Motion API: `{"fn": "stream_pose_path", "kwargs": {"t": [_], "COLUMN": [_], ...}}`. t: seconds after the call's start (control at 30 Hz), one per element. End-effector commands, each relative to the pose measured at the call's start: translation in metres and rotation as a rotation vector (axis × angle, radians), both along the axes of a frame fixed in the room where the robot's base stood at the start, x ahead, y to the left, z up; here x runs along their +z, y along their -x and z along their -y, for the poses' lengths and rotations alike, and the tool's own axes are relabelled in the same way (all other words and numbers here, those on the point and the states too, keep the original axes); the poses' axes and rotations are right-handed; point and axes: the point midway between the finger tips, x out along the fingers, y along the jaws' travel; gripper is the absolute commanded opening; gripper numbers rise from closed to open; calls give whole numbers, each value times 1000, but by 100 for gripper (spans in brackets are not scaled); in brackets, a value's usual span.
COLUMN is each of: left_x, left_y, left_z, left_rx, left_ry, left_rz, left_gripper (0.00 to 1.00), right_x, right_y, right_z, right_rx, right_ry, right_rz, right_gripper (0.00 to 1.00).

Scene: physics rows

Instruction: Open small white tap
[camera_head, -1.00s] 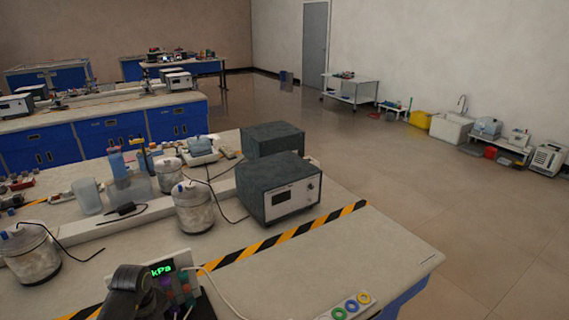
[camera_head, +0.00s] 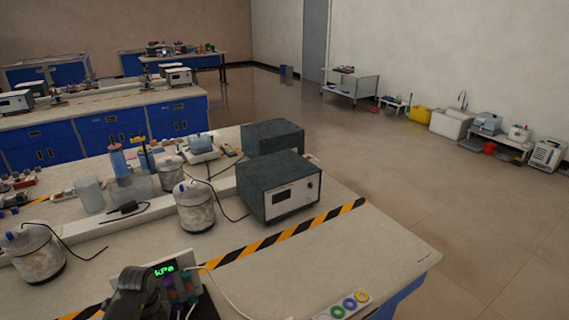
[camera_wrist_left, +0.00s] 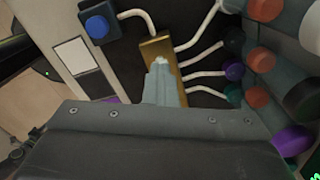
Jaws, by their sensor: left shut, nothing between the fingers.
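In the left wrist view my left gripper (camera_wrist_left: 162,66) is shut, its grey fingers together over a brass-coloured block (camera_wrist_left: 156,47). A small pale spot shows at the fingertips; I cannot tell whether it is the small white tap. White curved tubes (camera_wrist_left: 200,46) run from near the block towards several coloured knobs (camera_wrist_left: 234,70) on the right. In the head view the dark wrist of my left arm (camera_head: 136,290) is beside the kPa display panel (camera_head: 168,270) at the bottom, and its fingertips are hidden. My right gripper is not in view.
A blue button on a dark box (camera_wrist_left: 97,25) is close to the fingers' upper left. Behind the panel stand a grey instrument box (camera_head: 278,187) and lidded jars (camera_head: 195,208). A strip with coloured rings (camera_head: 345,305) lies at the front.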

Motion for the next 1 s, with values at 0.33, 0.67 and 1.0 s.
{"fn": "stream_pose_path", "kwargs": {"t": [0.33, 0.67, 1.0], "left_x": [-1, 2, -1], "left_y": [0, 1, 0], "left_z": [0, 0, 0], "left_rx": [37, 318, 629], "left_ry": [-1, -1, 0], "left_rz": [-1, -2, -2], "left_gripper": [0, 0, 0], "right_x": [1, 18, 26], "right_y": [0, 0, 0], "right_z": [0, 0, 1], "right_rx": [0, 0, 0], "right_ry": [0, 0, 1], "right_rz": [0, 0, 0], "right_gripper": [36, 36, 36]}}
